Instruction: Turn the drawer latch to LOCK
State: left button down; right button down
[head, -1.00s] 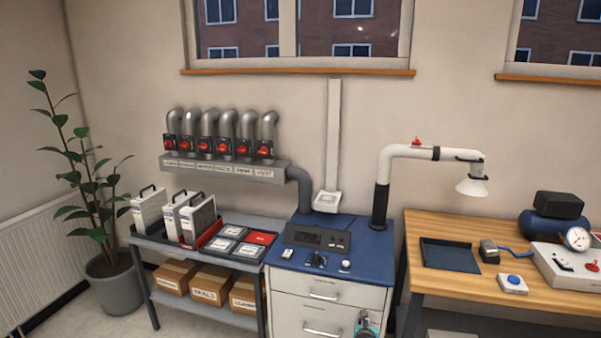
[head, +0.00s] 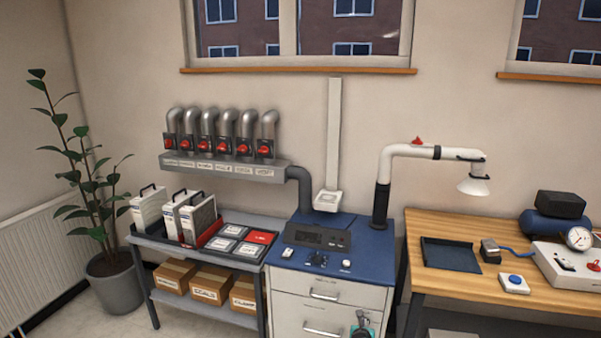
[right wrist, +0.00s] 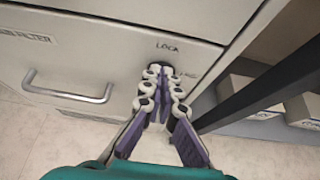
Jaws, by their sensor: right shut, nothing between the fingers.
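The drawer latch (right wrist: 156,67) is a small dark knob on the pale drawer front, just under the printed word LOCK (right wrist: 167,47) in the right wrist view. A second label to its right is partly covered and unreadable. My right gripper (right wrist: 160,80) is shut with nothing between its fingers, its tips at the latch and covering most of it. I cannot tell whether they touch it or which way the latch points. In the head view the right gripper (head: 362,318) shows small before the lower right of the cabinet. My left gripper is out of view.
The drawer (right wrist: 110,60) has a metal bar handle (right wrist: 70,90) left of the latch. A dark table leg (right wrist: 265,90) and a shelf with boxes stand to the right. In the head view, a wooden bench (head: 450,285) stands right of the cabinet and a grey shelf (head: 190,258) left.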

jog(key=s, duration=0.2)
jog(key=s+a, duration=0.1)
jog(key=s, duration=0.2)
jog(key=shift+a+r, duration=0.1)
jog(key=shift+a, duration=0.05)
jog(key=s+r+m+g, duration=0.15)
jog(key=r+m, duration=0.25)
jog(key=r, duration=0.5)
jog(key=s+r+m, duration=0.3)
jog(key=r+m, duration=0.2)
jog(key=r, duration=0.4)
jog(key=s+a+r+m+y, duration=0.1)
jog(key=s+a+r+m, duration=0.1)
jog(key=s+r+m, duration=0.8)
jog(key=s+a+r+m+g+y, duration=0.1)
jog(key=s+m, duration=0.6)
jog(key=s, duration=0.8)
jog(key=s+a+r+m+g+y, duration=0.1)
jog(key=s+m, duration=0.5)
jog(key=s, duration=1)
jog(key=shift+a+m+g, duration=0.4)
jog(key=shift+a+g, duration=0.1)
jog(key=shift+g, duration=0.15)
